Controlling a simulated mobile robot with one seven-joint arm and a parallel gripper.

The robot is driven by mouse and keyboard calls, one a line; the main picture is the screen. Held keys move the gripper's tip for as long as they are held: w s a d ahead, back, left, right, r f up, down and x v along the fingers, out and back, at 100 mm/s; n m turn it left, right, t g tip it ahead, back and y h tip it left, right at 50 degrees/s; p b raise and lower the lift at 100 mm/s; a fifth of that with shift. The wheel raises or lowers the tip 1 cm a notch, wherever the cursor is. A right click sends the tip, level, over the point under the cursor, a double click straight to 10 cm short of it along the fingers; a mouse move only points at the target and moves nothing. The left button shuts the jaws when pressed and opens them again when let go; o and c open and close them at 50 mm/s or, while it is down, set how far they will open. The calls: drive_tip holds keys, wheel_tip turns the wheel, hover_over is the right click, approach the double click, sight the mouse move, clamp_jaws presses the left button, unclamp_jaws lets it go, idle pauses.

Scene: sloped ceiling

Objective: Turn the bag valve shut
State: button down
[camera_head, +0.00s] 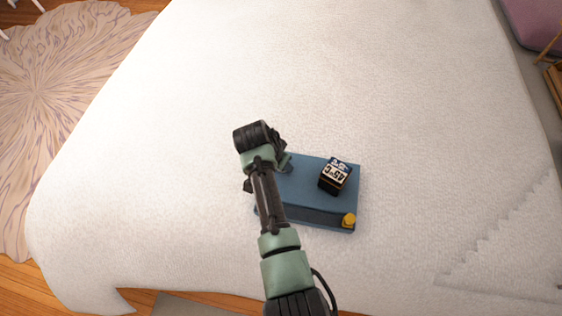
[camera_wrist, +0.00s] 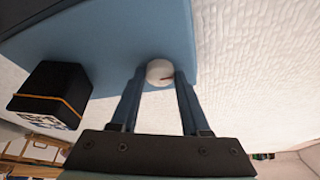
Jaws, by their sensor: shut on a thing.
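The blue bag (camera_head: 305,182), shaped like a flat box, lies on the white bed. In the wrist view its blue surface (camera_wrist: 105,35) fills the upper left. A small round white valve knob (camera_wrist: 158,70) with a red mark sits by the edge of the bag. My gripper (camera_wrist: 160,77) has one finger on each side of this knob and is shut on it. In the head view my arm covers the bag's left end, so the white knob is hidden there. A yellow knob (camera_head: 349,220) is at the bag's front right corner.
A black box (camera_head: 335,178) with a label reading 45°C sits on the bag; it also shows in the wrist view (camera_wrist: 50,92), left of my fingers. The white bed (camera_head: 420,120) is otherwise clear around the bag.

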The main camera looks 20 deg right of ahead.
idle(0.4)
drive_tip(key=shift+c, duration=1.9)
unclamp_jaws()
drive_tip(key=p+v, duration=0.1)
drive_tip(key=v, duration=1.2)
drive_tip(key=shift+p, duration=0.3)
drive_tip(key=shift+w+r, duration=0.1)
drive_tip(key=shift+w, duration=0.1)
